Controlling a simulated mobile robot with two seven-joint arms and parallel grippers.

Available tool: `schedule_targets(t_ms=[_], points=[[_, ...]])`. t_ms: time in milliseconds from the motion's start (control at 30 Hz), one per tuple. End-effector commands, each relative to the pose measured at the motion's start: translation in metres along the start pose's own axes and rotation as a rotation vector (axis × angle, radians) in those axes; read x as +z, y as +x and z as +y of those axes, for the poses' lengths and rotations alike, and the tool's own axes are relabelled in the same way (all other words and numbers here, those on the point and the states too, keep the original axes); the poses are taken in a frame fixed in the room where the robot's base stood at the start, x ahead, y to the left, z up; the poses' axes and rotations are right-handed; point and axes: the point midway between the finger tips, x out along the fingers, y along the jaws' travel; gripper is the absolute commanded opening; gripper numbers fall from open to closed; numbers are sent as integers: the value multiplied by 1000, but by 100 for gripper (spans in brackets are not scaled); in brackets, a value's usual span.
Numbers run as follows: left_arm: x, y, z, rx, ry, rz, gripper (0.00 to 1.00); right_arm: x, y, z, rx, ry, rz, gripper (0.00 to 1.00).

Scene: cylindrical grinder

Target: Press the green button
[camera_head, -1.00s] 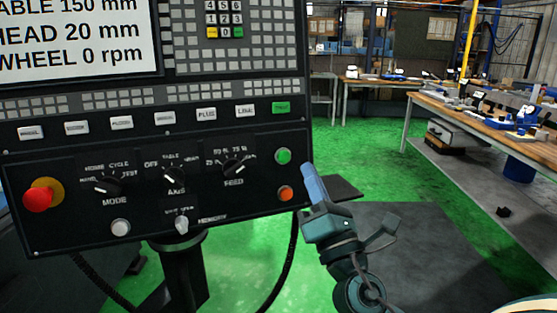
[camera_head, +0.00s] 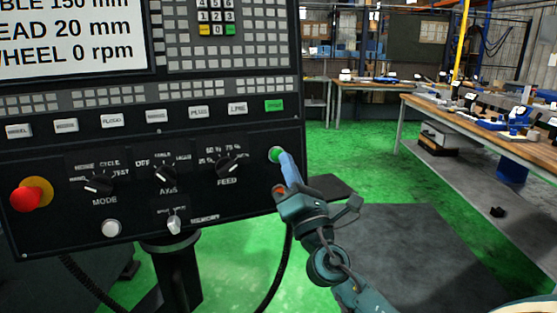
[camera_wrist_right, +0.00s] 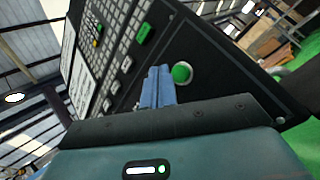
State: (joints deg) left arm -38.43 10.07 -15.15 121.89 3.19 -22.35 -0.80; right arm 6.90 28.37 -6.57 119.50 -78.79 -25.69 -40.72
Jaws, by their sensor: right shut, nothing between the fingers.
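The round green button (camera_head: 275,154) is at the right side of the black control panel (camera_head: 140,225), and part of it is behind my fingertips in the head view. In the right wrist view the green button (camera_wrist_right: 182,73) shows whole, just right of the fingertips. My right gripper (camera_head: 287,163) has its blue fingers shut and empty, pointing at the panel beside the button. Its fingers also show in the right wrist view (camera_wrist_right: 158,86). I cannot tell whether they touch the panel. My left gripper is not in view.
A green rectangular key (camera_head: 274,105) ends the key row above the button. The red emergency stop (camera_head: 26,199) is at the panel's far left, with several knobs between. A workbench (camera_head: 480,125) stands at the right. Green floor (camera_head: 365,160) is clear behind my arm.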

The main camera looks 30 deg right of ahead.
Motion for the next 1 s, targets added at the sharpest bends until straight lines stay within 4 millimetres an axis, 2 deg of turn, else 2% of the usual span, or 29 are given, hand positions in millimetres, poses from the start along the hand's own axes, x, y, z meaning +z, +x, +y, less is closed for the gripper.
schedule_targets(t_ms=[267, 1000], points=[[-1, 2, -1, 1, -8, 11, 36, -7, 9, -6, 0, 2, 1, 0], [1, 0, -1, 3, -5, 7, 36, -6, 9, -6, 0, 1, 0, 0]])
